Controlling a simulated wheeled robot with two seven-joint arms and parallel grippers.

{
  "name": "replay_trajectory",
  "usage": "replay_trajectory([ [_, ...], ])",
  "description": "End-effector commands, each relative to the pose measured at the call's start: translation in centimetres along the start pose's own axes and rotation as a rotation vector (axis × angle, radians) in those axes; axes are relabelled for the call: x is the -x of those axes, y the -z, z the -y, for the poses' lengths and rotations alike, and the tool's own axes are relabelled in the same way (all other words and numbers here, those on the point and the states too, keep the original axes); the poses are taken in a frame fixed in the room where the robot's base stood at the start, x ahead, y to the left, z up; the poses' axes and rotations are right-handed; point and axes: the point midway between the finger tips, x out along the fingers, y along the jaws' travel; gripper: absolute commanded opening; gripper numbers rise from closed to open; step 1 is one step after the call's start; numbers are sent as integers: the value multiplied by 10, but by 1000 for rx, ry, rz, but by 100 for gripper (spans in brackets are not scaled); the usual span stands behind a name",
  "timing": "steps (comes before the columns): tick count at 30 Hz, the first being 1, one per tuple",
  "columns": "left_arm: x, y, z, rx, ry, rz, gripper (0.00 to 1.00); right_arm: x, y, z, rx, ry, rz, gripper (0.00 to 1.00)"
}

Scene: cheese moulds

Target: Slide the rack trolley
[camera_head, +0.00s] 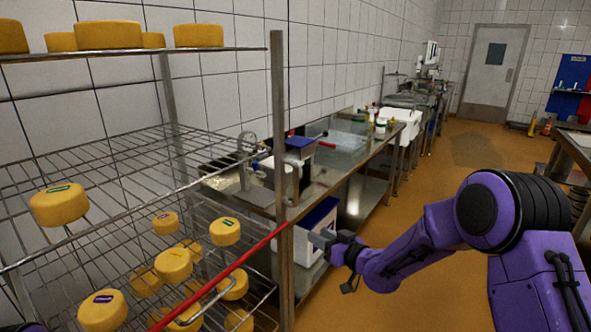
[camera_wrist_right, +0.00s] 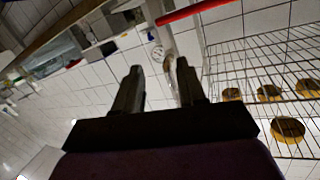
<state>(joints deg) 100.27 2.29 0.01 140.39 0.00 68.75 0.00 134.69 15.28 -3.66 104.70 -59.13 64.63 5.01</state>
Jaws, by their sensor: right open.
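The rack trolley (camera_head: 280,130) stands at the left of the head view, with wire shelves, a grey upright post and a red bar (camera_head: 235,265) sloping across its near side. Yellow cheeses (camera_head: 59,205) sit on its shelves. My right gripper (camera_head: 318,240) is open and empty, just right of the post. In the right wrist view its fingers (camera_wrist_right: 158,78) are apart, with the post (camera_wrist_right: 160,40) beyond the gap and the red bar (camera_wrist_right: 190,11) above. I cannot tell whether the post lies between the fingers.
A steel sink counter (camera_head: 340,165) runs along the tiled wall behind the trolley, with a blue-lidded white bin (camera_head: 312,235) under it. The orange floor (camera_head: 430,215) is clear towards the grey door (camera_head: 493,72). Another table (camera_head: 575,150) stands at the right edge.

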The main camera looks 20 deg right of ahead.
Motion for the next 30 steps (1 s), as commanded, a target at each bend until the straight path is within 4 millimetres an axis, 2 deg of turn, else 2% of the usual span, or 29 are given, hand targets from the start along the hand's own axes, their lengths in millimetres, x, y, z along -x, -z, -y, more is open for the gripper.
replay_trajectory([
  [1, 13, 5, 1, 0, 0, 0, 42, -3, 47, 1, 56, 33, -47, 40],
  [3, 18, 7, 2, 0, 0, 0, 42, -5, 84, 2, 120, 68, -88, 40],
  [6, 20, 8, 2, 0, 0, 0, 42, -6, 111, 4, 175, 96, -118, 40],
  [11, 26, 11, 2, 0, 0, 0, 42, -23, 119, 6, 194, 105, -122, 40],
  [18, 45, 19, 4, 0, 0, 0, 42, -77, 126, 13, 191, 105, -122, 40],
  [21, 50, 21, 4, 0, 0, 0, 42, -94, 126, 15, 190, 104, -123, 40],
  [25, 52, 22, 5, 0, 0, 0, 42, -107, 126, 16, 189, 104, -122, 40],
  [30, 52, 22, 5, 0, 0, 0, 42, -111, 126, 17, 188, 104, -123, 40],
])
